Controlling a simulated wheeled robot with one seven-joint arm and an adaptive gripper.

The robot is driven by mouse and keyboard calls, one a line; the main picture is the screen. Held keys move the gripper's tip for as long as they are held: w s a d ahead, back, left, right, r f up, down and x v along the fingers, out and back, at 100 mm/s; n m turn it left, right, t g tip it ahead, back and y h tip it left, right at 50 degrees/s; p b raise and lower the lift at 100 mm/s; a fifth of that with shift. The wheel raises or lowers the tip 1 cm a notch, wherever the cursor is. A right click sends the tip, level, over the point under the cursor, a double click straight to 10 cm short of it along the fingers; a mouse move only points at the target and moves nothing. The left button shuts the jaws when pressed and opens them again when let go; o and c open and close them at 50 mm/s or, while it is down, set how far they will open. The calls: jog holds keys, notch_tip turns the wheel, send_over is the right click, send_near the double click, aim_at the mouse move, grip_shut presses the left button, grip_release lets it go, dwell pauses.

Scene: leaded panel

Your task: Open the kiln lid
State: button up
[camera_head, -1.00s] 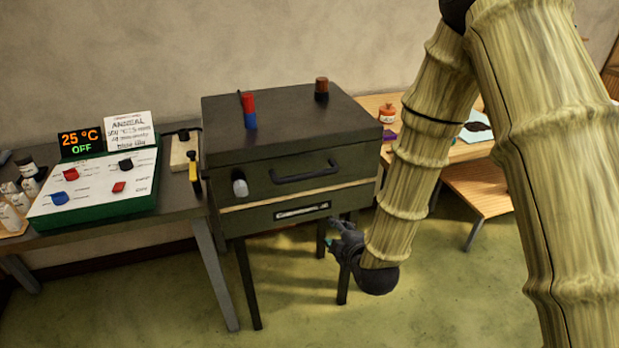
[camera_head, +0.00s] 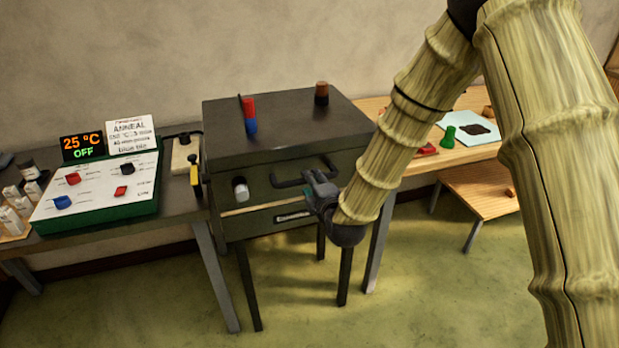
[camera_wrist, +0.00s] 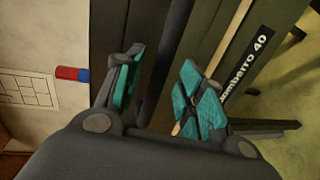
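The kiln (camera_head: 262,226) is a dark box on legs, and its lid (camera_head: 290,135) is down, with a thin pale seam along the front below it. The dark bar handle (camera_head: 288,183) is on the lid's front; it also shows in the wrist view (camera_wrist: 182,70). My gripper (camera_head: 320,185) is at the handle's right end in the head view. In the wrist view my gripper (camera_wrist: 158,90) has its teal-padded fingers apart, with the handle bar between them. I cannot tell whether either pad touches the bar.
A red-and-blue cylinder (camera_head: 249,116) and a brown-topped one (camera_head: 321,93) stand on the lid. A control box (camera_head: 100,190) sits on the left table. A wooden table (camera_head: 468,148) with a green item (camera_head: 448,136) stands at the right.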

jog(key=shift+x, duration=1.4)
grip_shut()
